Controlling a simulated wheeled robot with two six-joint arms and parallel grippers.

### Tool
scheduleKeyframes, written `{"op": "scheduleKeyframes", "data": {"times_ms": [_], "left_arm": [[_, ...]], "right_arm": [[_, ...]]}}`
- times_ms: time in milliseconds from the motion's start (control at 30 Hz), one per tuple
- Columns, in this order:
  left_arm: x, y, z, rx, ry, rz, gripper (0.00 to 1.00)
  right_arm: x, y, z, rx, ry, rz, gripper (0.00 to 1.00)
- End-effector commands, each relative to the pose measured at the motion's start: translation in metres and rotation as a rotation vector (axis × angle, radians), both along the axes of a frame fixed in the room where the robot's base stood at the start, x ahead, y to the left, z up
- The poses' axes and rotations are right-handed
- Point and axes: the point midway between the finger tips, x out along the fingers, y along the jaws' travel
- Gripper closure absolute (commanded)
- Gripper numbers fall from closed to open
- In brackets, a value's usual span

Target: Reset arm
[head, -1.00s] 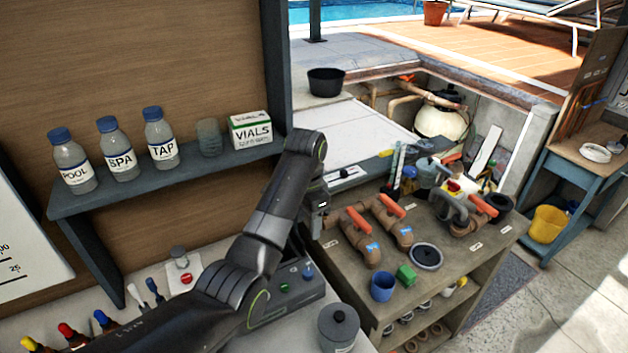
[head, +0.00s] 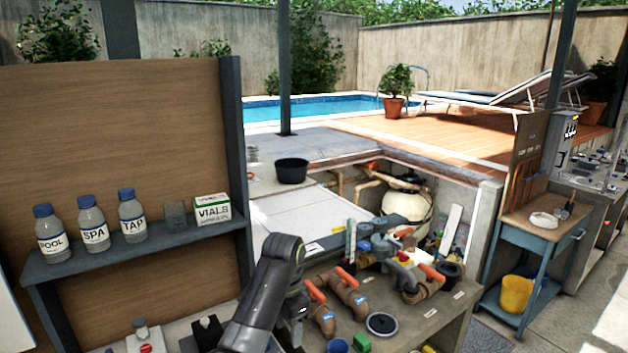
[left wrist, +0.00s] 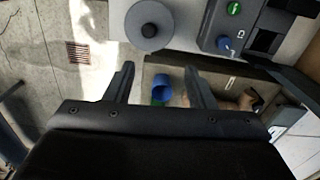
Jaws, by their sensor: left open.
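My left arm (head: 262,305) comes up from the bottom of the head view, beside the bench with the pipe fittings. Its gripper's fingers are not clear there. In the left wrist view my left gripper (left wrist: 158,70) is open, its two dark fingers apart. A blue cup (left wrist: 162,88) shows in the gap between them, apparently farther off on the bench, and nothing is gripped. The cup also shows at the bottom edge of the head view (head: 337,346). My right gripper is in neither view.
Brown pipe fittings with orange handles (head: 345,290) and a dark round lid (head: 381,324) lie on the bench. A shelf (head: 140,252) with bottles and a VIALS box (head: 212,210) is at left. A blue cart (head: 535,235) stands right.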

Motion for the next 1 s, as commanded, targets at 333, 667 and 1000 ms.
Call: {"op": "scheduleKeyframes", "data": {"times_ms": [333, 667, 1000], "left_arm": [[-0.012, 0.023, -0.035, -0.028, -0.02, 0.087, 0.5], [-0.045, 0.065, -0.089, -0.061, -0.056, 0.242, 0.5], [-0.142, 0.144, -0.162, -0.076, -0.144, 0.53, 0.5]], "right_arm": [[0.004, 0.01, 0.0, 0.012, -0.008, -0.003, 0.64], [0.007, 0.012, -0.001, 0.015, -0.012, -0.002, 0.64], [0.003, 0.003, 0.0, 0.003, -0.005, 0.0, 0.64]]}}
